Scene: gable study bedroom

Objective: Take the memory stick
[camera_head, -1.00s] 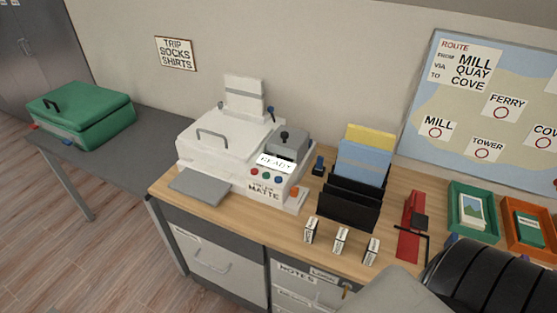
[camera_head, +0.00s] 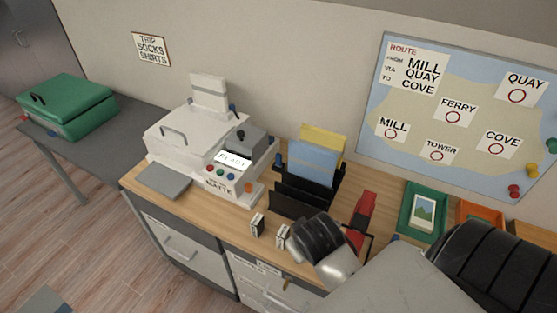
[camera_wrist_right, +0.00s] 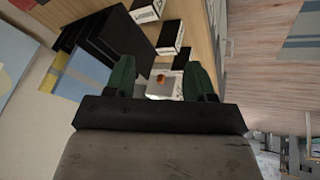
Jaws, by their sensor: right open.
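I cannot pick out the memory stick for certain. A small dark blue item (camera_head: 278,160) stands between the printer and the black file rack and may be it. My right gripper (camera_wrist_right: 160,72) is open in the wrist view, its dark green fingers apart. Between and beyond them shows a pale piece with an orange-brown spot (camera_wrist_right: 160,80); I cannot tell what it is, and no grip on it shows. In the head view my right wrist hides the desk's front around the third small box. My left gripper is out of view.
The white printer (camera_head: 190,140), black file rack (camera_head: 290,200), and red tool (camera_head: 362,215) stand on the desk. Small labelled boxes (camera_head: 257,225) line its front edge; boxes also show in the wrist view (camera_wrist_right: 170,38). A green tray (camera_head: 408,222) lies right.

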